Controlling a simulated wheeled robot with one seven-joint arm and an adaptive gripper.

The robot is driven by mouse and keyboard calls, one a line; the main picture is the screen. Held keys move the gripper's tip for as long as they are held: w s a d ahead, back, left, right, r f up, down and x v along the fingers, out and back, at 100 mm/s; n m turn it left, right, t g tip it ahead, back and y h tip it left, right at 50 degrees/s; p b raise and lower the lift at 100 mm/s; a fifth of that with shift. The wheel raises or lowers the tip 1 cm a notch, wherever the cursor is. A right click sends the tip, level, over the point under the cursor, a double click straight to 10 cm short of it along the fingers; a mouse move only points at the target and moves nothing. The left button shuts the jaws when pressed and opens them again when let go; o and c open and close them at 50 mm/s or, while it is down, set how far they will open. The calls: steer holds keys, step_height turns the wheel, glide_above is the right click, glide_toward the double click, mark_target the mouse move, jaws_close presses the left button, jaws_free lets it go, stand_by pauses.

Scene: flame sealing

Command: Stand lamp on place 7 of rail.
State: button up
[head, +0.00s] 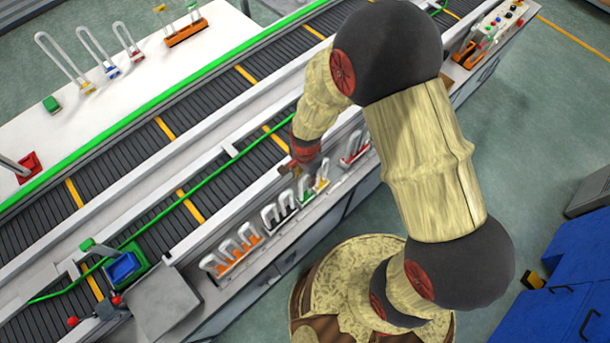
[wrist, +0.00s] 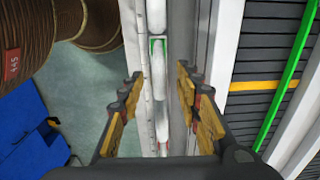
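Several white U-shaped tube lamps stand in a row on the rail (head: 190,270) along the conveyor's near side. Their bases are orange (head: 232,250), black (head: 283,212), green, yellow (head: 321,185) and red (head: 352,153). My gripper (head: 301,160) is above the rail in the head view, partly hidden behind my own arm. In the wrist view my gripper (wrist: 160,105) is open, with its fingers wide apart. White lamp tubes (wrist: 161,95) show between and beyond the fingers, with a green part behind one. No finger visibly presses on a lamp. Place numbers cannot be read.
More lamps with blue (head: 111,70), red and orange (head: 186,32) bases stand on the white table across the conveyor (head: 150,155). A blue bin (head: 124,267) is at lower left. A green cable runs along the conveyor. Blue cabinets (head: 570,280) stand at right.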

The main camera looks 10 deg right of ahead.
step_height(320, 180, up, 12)
stand_by(0.6)
steer(key=shift+s, duration=0.1)
step_height(320, 180, up, 9)
steer(key=p, duration=0.6)
stand_by(0.8)
stand_by(0.5)
